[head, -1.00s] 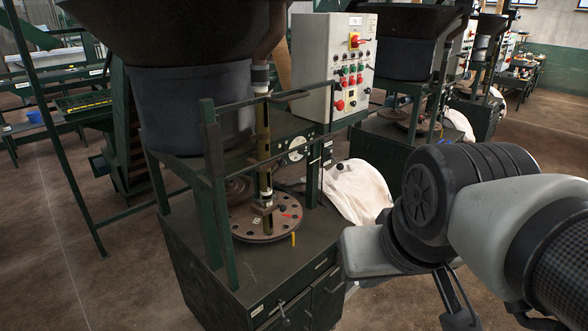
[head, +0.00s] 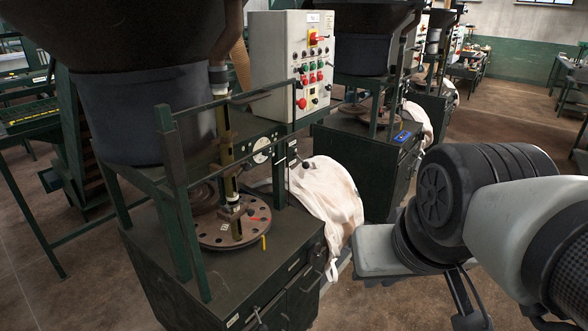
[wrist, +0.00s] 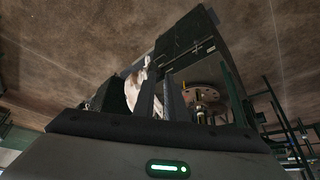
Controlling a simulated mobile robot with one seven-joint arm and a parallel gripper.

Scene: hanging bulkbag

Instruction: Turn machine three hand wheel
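The nearest machine has a round brown rotary plate (head: 232,230) with holes around its rim, set on a dark green cabinet (head: 235,275). It also shows upside down in the wrist view (wrist: 205,75). I cannot make out which machine is number three, and no part is clearly its hand wheel. A small dark handle (head: 258,318) is on the cabinet's lower front. My gripper (head: 472,300) is partly seen as dark parts below my arm, right of this machine and apart from it. Its fingertips are not clear, and I see nothing held.
A grey control box (head: 290,65) with coloured buttons stands behind the nearest machine. A white bulk bag (head: 325,200) sags beside its cabinet. A second similar machine (head: 365,150) stands behind. A green frame post (head: 180,190) guards the plate. Brown floor at right is open.

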